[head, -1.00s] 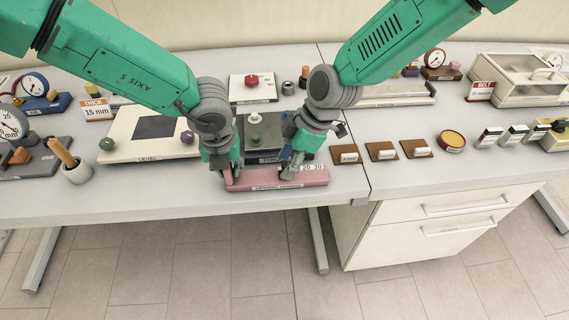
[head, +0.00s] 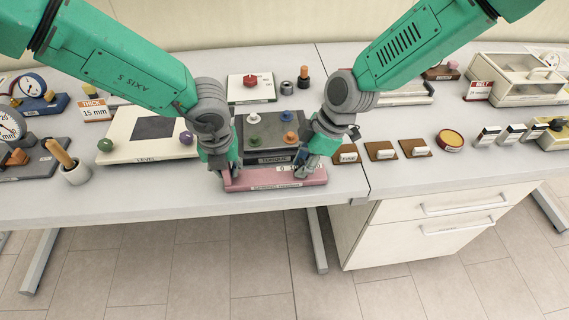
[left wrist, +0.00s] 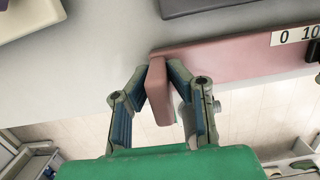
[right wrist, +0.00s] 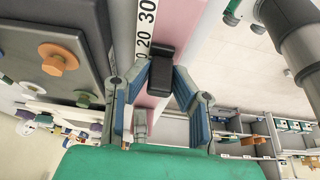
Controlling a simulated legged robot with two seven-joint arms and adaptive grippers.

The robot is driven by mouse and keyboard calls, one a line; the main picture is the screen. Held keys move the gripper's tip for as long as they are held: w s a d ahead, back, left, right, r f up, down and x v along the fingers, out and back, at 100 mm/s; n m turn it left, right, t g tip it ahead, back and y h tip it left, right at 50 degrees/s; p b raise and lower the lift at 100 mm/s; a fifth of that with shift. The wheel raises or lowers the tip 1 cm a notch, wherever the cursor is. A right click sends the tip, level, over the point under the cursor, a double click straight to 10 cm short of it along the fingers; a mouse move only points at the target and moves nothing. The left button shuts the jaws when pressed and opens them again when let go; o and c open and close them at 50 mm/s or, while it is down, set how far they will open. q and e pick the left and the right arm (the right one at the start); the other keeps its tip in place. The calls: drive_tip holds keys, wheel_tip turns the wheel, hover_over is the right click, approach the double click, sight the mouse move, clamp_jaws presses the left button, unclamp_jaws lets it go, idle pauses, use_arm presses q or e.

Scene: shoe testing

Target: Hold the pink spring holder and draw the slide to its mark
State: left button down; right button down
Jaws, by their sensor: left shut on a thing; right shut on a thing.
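The pink spring holder (head: 262,182) lies along the table's front edge, with a white number scale (right wrist: 146,30) on its top. My left gripper (head: 225,172) is shut on the upright pink end block (left wrist: 158,92) of the holder, at its left end. My right gripper (head: 302,172) is shut on a small black slide (right wrist: 161,76) beside the scale. In the right wrist view the slide sits near the printed 20, with 30 beyond it. In the head view my right gripper covers the slide and much of the scale.
A dark grey box with coloured knobs (head: 268,130) stands just behind the holder. A white level plate (head: 118,142) lies to the left. Brown tags (head: 381,151) lie to the right. The table's front edge runs close by the holder.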

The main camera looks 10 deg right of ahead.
sight(314, 173)
use_arm(q)
drive_tip(key=shift+d, duration=0.15)
use_arm(e)
drive_tip(key=d, duration=0.5)
drive_tip(key=shift+d, duration=0.1)
use_arm(q)
drive_tip(key=shift+a+f, duration=0.1)
drive_tip(key=shift+a, duration=0.1)
use_arm(e)
drive_tip(key=c, duration=1.7)
unclamp_jaws()
use_arm(q)
drive_tip(key=shift+a, duration=0.1)
use_arm(e)
drive_tip(key=o, duration=0.3)
drive_tip(key=shift+a, duration=0.3)
use_arm(q)
drive_tip(key=shift+d, duration=0.3)
use_arm(e)
drive_tip(key=v, duration=1.2)
